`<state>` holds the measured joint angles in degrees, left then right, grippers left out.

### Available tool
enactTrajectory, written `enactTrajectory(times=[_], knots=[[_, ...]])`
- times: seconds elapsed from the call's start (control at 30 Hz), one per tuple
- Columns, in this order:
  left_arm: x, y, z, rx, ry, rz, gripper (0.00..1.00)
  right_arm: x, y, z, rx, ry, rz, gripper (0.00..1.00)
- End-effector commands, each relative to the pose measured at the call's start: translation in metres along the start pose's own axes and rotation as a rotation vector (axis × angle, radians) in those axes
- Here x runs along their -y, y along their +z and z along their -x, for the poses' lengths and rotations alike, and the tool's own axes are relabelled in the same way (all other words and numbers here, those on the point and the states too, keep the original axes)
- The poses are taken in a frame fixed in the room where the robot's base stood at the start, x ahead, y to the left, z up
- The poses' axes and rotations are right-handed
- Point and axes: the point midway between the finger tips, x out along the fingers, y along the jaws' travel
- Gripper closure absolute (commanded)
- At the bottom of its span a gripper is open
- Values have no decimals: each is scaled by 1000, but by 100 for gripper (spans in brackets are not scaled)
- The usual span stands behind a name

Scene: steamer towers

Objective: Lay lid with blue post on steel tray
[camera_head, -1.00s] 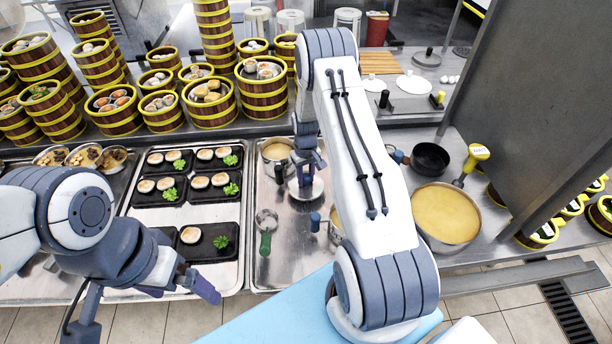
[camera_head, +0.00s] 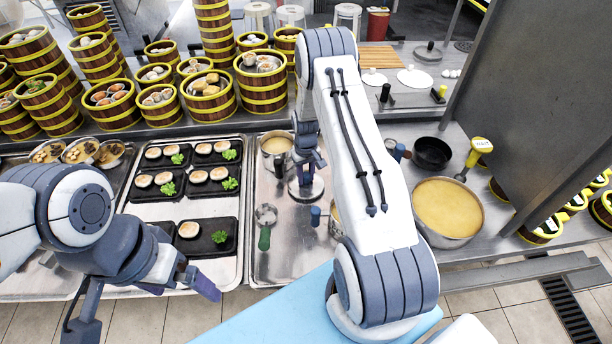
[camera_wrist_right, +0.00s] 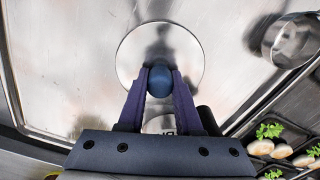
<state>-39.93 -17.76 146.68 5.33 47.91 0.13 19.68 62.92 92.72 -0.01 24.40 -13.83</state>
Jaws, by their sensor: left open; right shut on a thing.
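My right gripper (camera_head: 306,168) is shut on the blue post (camera_wrist_right: 160,81) of a round, shiny lid (camera_head: 312,188). The lid's disc (camera_wrist_right: 185,50) also shows in the right wrist view, looking level. My right arm hides part of the tray's right side. My left gripper (camera_head: 146,306) is open and empty, in front of the black plates.
Black plates (camera_head: 203,236) of food are left. A large soup pot (camera_head: 448,208) stands right.

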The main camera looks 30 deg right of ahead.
Motion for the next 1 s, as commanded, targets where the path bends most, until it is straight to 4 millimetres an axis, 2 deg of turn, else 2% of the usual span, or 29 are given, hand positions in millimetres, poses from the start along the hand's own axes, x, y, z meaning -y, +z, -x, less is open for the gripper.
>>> enactTrajectory(times=[0.33, 0.37, 0.43, 0.87, 1.0], knots=[[0, 0, -5, 0, 0, 0, 0, 0, 0, -6, -1, 0, 0, 100], [0, 0, -4, 0, 0, 0, 0, 0, 0, -5, -1, 0, 0, 59], [0, 0, -4, 0, 0, 0, 0, 0, 0, -5, -1, 0, 0, 32], [0, 0, -4, 0, 0, 0, 0, 0, 0, -5, 0, 0, 0, 31], [0, 0, -7, 0, 0, 0, 0, 0, -1, 1, -3, 1, 0, 31]])
